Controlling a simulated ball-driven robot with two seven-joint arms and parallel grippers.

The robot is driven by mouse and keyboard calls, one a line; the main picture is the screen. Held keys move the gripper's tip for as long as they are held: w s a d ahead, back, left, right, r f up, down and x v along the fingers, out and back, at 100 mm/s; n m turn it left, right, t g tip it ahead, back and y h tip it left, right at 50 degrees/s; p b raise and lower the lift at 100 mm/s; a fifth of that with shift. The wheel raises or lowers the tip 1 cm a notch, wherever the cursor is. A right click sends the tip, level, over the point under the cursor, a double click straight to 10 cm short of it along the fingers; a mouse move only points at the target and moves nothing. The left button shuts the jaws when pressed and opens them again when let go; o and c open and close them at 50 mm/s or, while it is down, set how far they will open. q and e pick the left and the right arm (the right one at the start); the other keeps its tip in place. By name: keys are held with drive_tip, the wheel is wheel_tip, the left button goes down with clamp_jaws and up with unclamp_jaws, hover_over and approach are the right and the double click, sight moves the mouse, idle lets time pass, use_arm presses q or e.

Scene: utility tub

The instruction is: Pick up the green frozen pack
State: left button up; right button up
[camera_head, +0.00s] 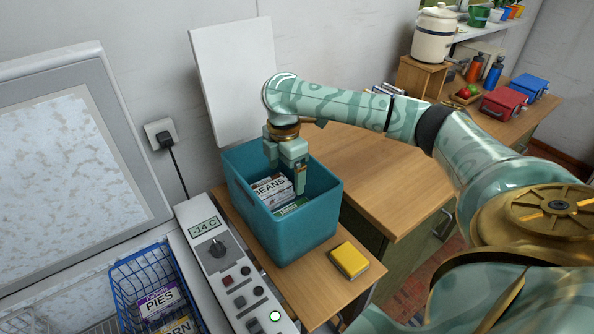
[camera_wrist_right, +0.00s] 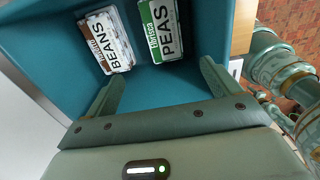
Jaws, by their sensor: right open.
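In the head view only a green-edged part of the pack (camera_head: 291,207) shows below my right gripper. My right gripper (camera_head: 286,178) reaches down into the tub from above. In the wrist view its two fingers (camera_wrist_right: 160,76) are spread apart with nothing between them, and the PEAS pack is beyond them, nearer the right finger. My left gripper is not in view.
The tub walls surround the gripper. A yellow sponge (camera_head: 349,260) lies beside the tub. A blue wire basket (camera_head: 152,290) with packs and a control panel (camera_head: 232,272) are at left.

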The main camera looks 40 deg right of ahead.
wheel_tip(320, 180, down, 10)
drive_tip(key=b, duration=0.4)
drive_tip(key=shift+a, duration=0.1)
drive_tip(key=shift+s+a+f+b, duration=0.1)
drive_tip(key=shift+s+f+b, duration=0.1)
drive_tip(key=shift+f, duration=0.2)
drive_tip(key=shift+s+a+f+b, duration=0.1)
drive_tip(key=shift+f+b, duration=0.05)
drive_tip(key=shift+f, duration=0.2)
wheel_tip(320, 180, down, 5)
drive_tip(key=shift+s+r+b, duration=0.15)
drive_tip(key=shift+r+b, duration=0.05)
drive_tip(key=shift+b, duration=0.85)
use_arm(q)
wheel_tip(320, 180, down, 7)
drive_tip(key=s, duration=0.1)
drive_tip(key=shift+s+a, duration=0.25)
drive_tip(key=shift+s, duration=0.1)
use_arm(e)
drive_tip(key=shift+a+r, duration=0.1)
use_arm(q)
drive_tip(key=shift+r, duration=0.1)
use_arm(e)
drive_tip(key=c, duration=1.3)
